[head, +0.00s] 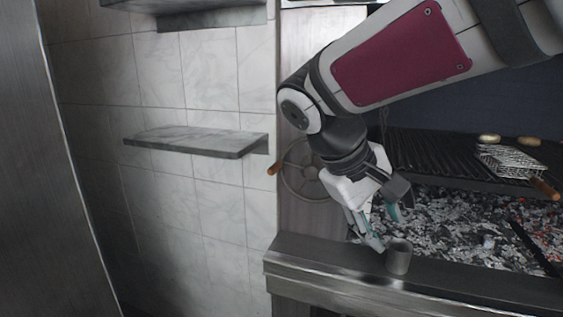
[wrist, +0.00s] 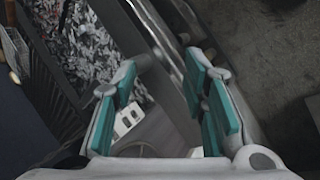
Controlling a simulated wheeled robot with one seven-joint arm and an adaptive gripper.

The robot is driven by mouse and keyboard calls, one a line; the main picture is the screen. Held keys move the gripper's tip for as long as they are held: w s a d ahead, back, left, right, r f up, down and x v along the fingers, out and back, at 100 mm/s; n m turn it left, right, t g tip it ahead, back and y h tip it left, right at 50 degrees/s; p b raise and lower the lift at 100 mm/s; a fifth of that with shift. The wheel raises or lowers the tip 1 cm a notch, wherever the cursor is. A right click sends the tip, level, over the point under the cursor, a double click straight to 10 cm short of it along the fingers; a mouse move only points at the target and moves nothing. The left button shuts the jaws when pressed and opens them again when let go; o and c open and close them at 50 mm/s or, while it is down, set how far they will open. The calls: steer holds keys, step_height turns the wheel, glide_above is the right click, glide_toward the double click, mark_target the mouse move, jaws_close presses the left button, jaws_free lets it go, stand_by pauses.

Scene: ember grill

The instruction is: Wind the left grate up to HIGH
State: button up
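The grate (head: 440,150), dark and ribbed, sits above the ember bed at the right of the head view. A round spoked handwheel (head: 306,182) is on the metal post left of the grill. Its wooden handle (head: 275,168) sticks out at the wheel's upper left. My gripper (head: 385,225) points down over the front ledge, right of and below the wheel, apart from it. In the wrist view its teal pads (wrist: 165,95) stand wide apart with no handle between them. My arm and gripper cover part of the grate. No HIGH mark is readable.
A grey metal cup (head: 398,260) stands on the front ledge (head: 325,257), close beside my fingertips. Glowing coals (head: 465,225) lie behind it. A wire basket (head: 510,158) and two round food pieces lie on the grate. A wall shelf (head: 195,141) juts out left of the wheel.

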steer(key=s+d+m+t+y+p, duration=0.1)
steer(key=s+m+y+p, duration=0.1)
steer(key=s, duration=0.8)
steer(key=s+d+m+t+y+p, duration=0.1)
steer(key=s+d+m+y, duration=0.1)
steer(key=s, duration=0.7)
steer(key=shift+s+d+f+m+y+p, duration=0.25)
steer(key=shift+s+m+y+p, duration=0.25)
steer(key=shift+y, duration=0.5)
steer(key=shift+w, duration=0.1)
